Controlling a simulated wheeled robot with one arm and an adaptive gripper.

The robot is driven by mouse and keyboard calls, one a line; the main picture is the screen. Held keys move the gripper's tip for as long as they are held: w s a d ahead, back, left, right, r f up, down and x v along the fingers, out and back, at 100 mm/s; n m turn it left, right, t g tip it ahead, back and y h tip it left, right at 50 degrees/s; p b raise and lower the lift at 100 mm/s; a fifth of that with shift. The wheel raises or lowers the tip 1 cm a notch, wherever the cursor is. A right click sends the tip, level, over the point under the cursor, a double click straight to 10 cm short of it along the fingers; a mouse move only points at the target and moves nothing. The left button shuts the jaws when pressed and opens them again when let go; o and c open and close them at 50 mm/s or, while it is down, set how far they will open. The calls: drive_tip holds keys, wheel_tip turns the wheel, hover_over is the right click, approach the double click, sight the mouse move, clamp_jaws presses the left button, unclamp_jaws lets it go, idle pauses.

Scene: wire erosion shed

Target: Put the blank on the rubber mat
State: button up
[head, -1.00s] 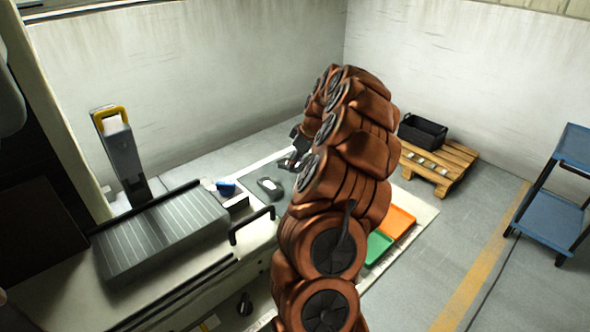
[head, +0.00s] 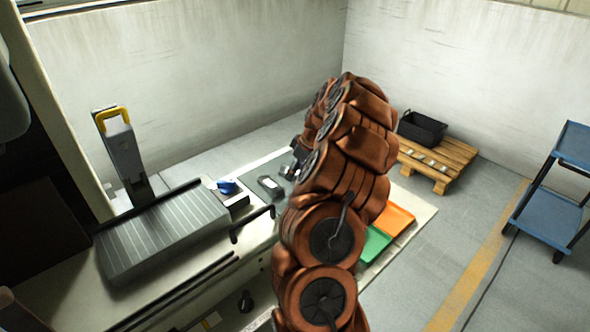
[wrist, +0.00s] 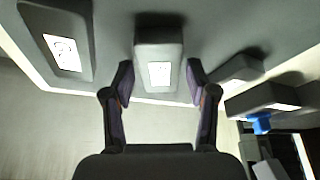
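Dark grey blocks with white labels lie on a grey flat surface (wrist: 115,50) with a pale border. I cannot tell which one is the blank. The middle block (wrist: 158,50) lies ahead of and partly between the fingers of my gripper (wrist: 159,82), which is open and empty. Another labelled block (wrist: 62,42) lies to the left, and darker blocks (wrist: 262,97) lie to the right. In the head view one block (head: 270,187) shows on the grey surface (head: 247,176); my arm hides most of my gripper. I cannot tell if this surface is the rubber mat.
A ribbed grey slab (head: 160,235) lies on the bench at left, by a handle rail (head: 251,224). A blue item (head: 227,186) is near its far corner. Green (head: 374,245) and orange (head: 398,220) trays, a pallet (head: 440,160) with a black crate (head: 422,128), and a blue cart (head: 550,215) stand right.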

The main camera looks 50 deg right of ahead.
drive_tip(key=shift+o, duration=0.3)
drive_tip(key=shift+r, duration=0.15)
drive_tip(key=b+v, duration=0.3)
drive_tip(key=v, duration=0.9)
drive_tip(key=w+a+r+n+g+y, duration=0.1)
drive_tip(key=w+a+r, duration=0.1)
drive_tip(key=a, duration=0.7)
drive_tip(key=w+a+r, duration=0.1)
drive_tip(key=a+r, duration=0.1)
drive_tip(key=a, duration=0.8)
drive_tip(key=s+a+g, duration=0.2)
drive_tip(key=s+a, duration=0.2)
drive_tip(key=a, duration=0.9)
drive_tip(key=s+a+f+m+g, duration=0.1)
drive_tip(key=s+a+f, duration=0.1)
drive_tip(key=s+a, duration=0.8)
drive_tip(key=s+a+f+m+g+h, duration=0.1)
drive_tip(key=s+f, duration=0.1)
drive_tip(key=s, duration=0.5)
drive_tip(key=s+a+f+m+g+h, duration=0.1)
drive_tip(key=s+f+m, duration=0.1)
drive_tip(key=s, duration=0.6)
drive_tip(key=shift+f, duration=0.8)
drive_tip(key=shift+c, duration=0.3)
